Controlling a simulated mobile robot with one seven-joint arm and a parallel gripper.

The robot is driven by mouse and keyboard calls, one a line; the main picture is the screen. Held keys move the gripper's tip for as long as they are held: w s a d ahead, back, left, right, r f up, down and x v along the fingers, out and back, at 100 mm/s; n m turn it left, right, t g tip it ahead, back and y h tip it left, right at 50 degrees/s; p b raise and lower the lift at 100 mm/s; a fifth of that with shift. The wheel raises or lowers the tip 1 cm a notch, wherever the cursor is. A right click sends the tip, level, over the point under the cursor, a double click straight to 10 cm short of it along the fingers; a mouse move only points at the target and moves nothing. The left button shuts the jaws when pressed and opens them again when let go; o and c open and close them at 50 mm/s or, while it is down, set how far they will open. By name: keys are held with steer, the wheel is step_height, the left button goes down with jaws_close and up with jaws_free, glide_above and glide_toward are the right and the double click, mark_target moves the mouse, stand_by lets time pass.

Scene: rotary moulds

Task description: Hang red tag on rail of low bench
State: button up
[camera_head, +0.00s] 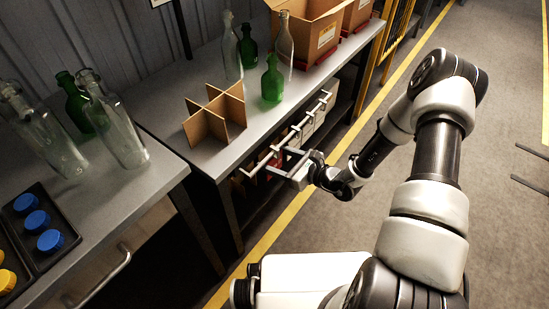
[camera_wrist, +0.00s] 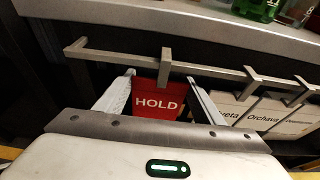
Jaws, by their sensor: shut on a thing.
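The red tag (camera_wrist: 158,101) reads HOLD and sits upright between the two fingers of my gripper (camera_wrist: 160,82), which is shut on it. A grey hook (camera_wrist: 166,62) rises from the tag's top and crosses in front of the rail (camera_wrist: 215,71); I cannot tell whether it bears on the rail. In the head view my gripper (camera_head: 287,167) is at the front of the low bench (camera_head: 165,125), beside the near part of its rail (camera_head: 312,111). The red tag (camera_head: 268,163) is partly hidden there.
White tags (camera_wrist: 281,115) with lettering hang on the rail to the right. A cardboard divider (camera_head: 208,120), green and clear bottles (camera_head: 272,80) and boxes stand on the bench. A second bench (camera_head: 120,185) with bottles and a cap tray is at left. The floor to the right is open.

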steer(key=shift+f, duration=0.15)
steer(key=o, duration=1.6)
steer(key=shift+c, duration=0.2)
steer(key=shift+d, duration=0.1)
steer(key=s+d+p, duration=0.1)
steer(key=s+d, duration=0.7)
steer(key=d, duration=0.2)
stand_by(0.4)
stand_by(0.4)
